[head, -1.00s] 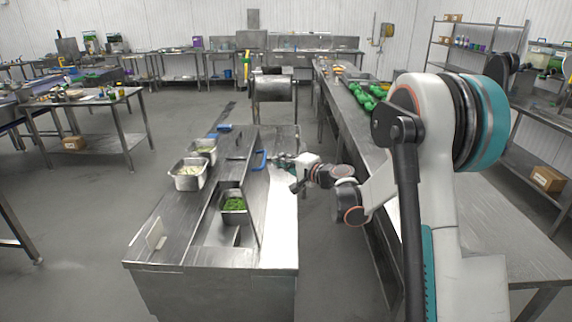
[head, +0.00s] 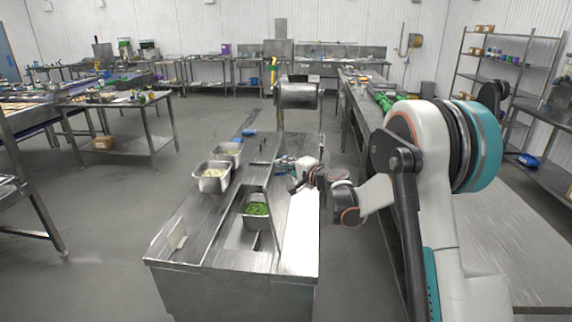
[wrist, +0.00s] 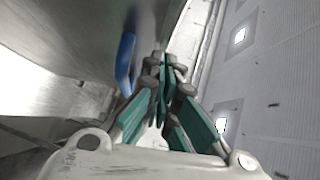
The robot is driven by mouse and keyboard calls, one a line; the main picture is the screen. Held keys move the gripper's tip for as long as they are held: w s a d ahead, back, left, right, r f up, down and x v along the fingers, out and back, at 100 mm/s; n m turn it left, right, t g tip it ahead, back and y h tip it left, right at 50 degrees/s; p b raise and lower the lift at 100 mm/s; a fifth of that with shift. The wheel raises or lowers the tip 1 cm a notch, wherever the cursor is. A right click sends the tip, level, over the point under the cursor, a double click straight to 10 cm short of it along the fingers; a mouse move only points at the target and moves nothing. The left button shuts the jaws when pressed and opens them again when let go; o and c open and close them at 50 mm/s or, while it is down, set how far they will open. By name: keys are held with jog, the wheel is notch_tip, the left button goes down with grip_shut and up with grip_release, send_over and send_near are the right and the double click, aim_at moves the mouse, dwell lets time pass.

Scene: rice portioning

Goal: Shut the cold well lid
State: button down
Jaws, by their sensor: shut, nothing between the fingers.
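The steel counter (head: 185,213) has an open long well, and a steel pan (head: 257,224) of green food shows inside it. A blue handle (wrist: 125,62) on a grey metal panel (wrist: 75,25), which looks like the lid, shows in the wrist view. My gripper (wrist: 163,66) is shut and empty, with its green-padded fingers just to the right of the handle. I cannot tell whether they touch it. In the head view my gripper (head: 290,187) is small, at the counter's right side beyond the green food. The lid's exact tilt is unclear.
Two steel pans stand on the counter's left: a nearer one (head: 212,184) with pale food and a farther one (head: 228,152). A steel drum-like machine (head: 298,95) stands beyond. A long bench (head: 505,235) lies at right. The floor at left (head: 100,235) is clear.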

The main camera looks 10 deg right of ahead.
jog(key=shift+a, duration=0.1)
jog(key=n+g+h+b, duration=0.3)
jog(key=n+g+h, duration=0.35)
jog(key=h, duration=0.35)
send_over(220, 220)
jog(key=shift+n, duration=0.45)
jog(key=f, duration=2)
jog(key=shift+w+d+f, duration=0.1)
jog(key=shift+d+f, duration=0.1)
jog(key=shift+f, duration=0.2)
jog(key=shift+a+f+h, duration=0.15)
jog(key=shift+f+h, duration=0.15)
jog(key=shift+f, duration=0.7)
